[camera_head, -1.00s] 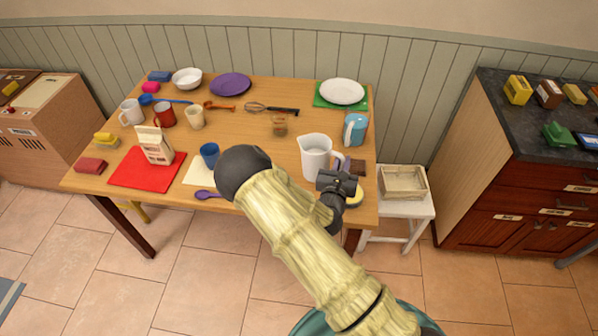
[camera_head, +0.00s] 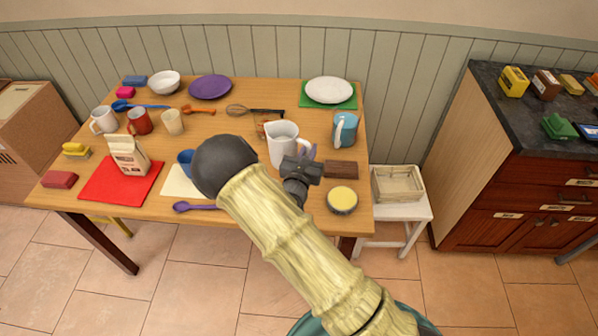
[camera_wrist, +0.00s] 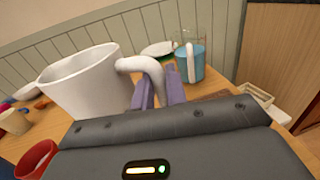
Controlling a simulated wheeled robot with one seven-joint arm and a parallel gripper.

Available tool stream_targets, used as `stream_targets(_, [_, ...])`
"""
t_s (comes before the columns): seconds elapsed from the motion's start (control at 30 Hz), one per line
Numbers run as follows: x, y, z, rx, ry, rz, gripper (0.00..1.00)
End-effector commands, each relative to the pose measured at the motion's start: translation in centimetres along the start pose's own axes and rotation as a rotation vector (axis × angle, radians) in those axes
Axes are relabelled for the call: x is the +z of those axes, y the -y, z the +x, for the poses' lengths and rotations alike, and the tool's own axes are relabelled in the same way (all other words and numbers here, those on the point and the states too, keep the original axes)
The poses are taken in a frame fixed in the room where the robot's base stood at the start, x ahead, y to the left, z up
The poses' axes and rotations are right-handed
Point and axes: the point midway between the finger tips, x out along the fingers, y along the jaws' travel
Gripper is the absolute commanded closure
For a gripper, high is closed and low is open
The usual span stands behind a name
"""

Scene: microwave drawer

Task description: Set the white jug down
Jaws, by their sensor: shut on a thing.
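The white jug (camera_head: 283,144) is over the middle right of the table (camera_head: 225,150), roughly upright. My gripper (camera_head: 309,153) is at its right side, with purple fingers shut on its handle. The jug fills the left of the wrist view (camera_wrist: 85,85), where its handle runs down between my gripper's fingers (camera_wrist: 160,92). The handle's lower part is hidden behind the gripper body. I cannot tell whether the jug's base touches the table.
A glass (camera_head: 268,117) stands just behind the jug and a blue cup (camera_head: 186,162) is to its left. A blue jug (camera_head: 345,128), a brown block (camera_head: 341,169) and a round yellow-topped thing (camera_head: 342,200) are to the right. Bare tabletop lies left of the jug.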

Motion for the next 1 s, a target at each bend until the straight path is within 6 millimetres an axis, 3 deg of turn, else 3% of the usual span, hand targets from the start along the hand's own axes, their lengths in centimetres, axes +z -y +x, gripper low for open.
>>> stream_targets(0.2, [-3.3,0.1,0.1,-0.001,0.003,0.001,1.0])
stream_targets(0.6, [-4.0,0.0,0.1,0.0,0.004,0.002,1.0])
stream_targets(0.9, [-7.6,0.1,0.1,-0.001,0.003,0.002,1.0])
stream_targets(1.0, [-7.9,0.1,0.0,-0.001,0.004,0.003,1.0])
